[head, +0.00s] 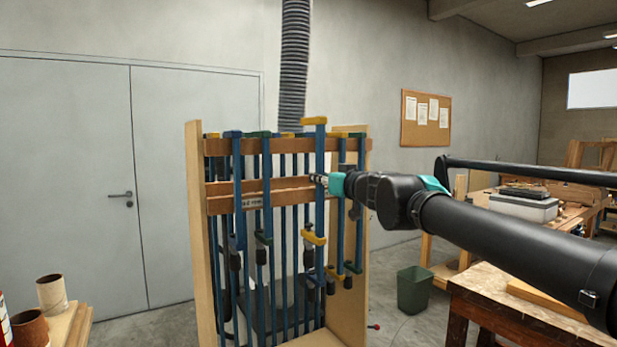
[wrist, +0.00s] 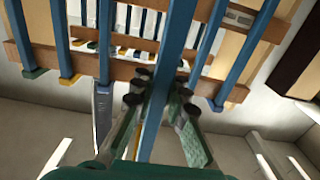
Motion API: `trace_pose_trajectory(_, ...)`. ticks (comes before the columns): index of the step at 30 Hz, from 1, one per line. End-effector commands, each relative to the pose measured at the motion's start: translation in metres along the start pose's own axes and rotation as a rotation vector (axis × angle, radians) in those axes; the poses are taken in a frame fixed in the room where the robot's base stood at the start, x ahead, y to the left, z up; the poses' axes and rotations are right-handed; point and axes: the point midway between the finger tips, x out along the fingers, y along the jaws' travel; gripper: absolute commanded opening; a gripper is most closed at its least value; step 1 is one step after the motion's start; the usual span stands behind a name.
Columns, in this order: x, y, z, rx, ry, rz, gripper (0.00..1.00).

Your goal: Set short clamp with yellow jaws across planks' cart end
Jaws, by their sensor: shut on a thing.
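My gripper (head: 320,181) is shut on the blue bar of a clamp with yellow jaws (head: 320,155) at the front of the clamp rack. One yellow jaw is at the bar's top, and another sits lower down, below my gripper. The clamp hangs upright, close to the rack; I cannot tell whether it still touches it. In the wrist view the blue bar (wrist: 157,125) runs between the fingers of my gripper (wrist: 155,90). I cannot make out the planks' cart end in either view.
The wooden clamp rack (head: 194,230) holds several blue-barred clamps with green, blue or yellow jaws close together. A wooden-topped table (head: 480,290) stands at the lower right with a board on it. A green bin (head: 414,290) stands on the floor between rack and table.

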Motion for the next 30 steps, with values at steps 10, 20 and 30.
trace_pose_trajectory(10, -0.02, 0.0, -0.014, 0.001, 0.0, 0.0, 0.0)
trace_pose_trajectory(20, -0.02, 0.0, -0.048, 0.0, 0.0, 0.0, 0.0)
trace_pose_trajectory(30, -0.02, 0.0, -0.061, 0.0, 0.0, 0.0, 0.0)
